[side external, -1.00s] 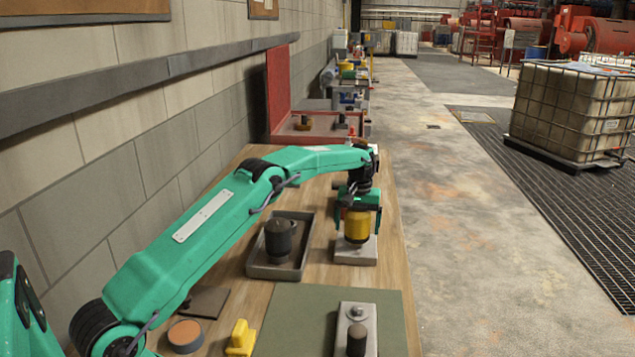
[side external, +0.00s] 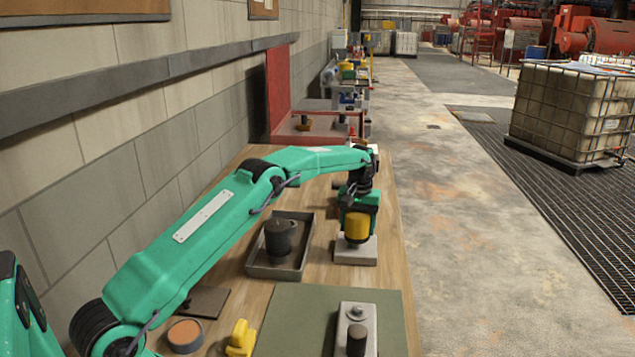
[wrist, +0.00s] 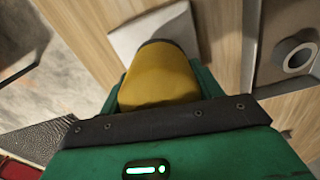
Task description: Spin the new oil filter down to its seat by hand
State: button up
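The yellow oil filter (side external: 357,227) stands upright over the pale square block (side external: 355,251). Its dark lower rim is at the block's top; I cannot tell whether a small gap remains. My gripper (side external: 358,216) points down from above with its green fingers around the filter. In the wrist view, the filter (wrist: 160,78) sits between the two fingers, which press close on both sides, and the block (wrist: 160,30) shows beyond it. The filter's threads and seat are hidden.
A dark cylinder (side external: 279,238) stands in a grey tray (side external: 254,271) left of the block. Nearer are a green mat (side external: 298,322), a metal plate with a dark knob (side external: 357,316), a yellow piece (side external: 241,337) and a round tin (side external: 186,334). The wall runs along the left.

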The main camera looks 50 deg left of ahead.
jog(key=o, duration=0.5)
jog(key=shift+r, duration=0.15)
notch_tip(320, 180, up, 7)
jog(key=shift+f, duration=0.15)
jog(key=shift+r, duration=0.45)
jog(key=shift+r, duration=0.1)
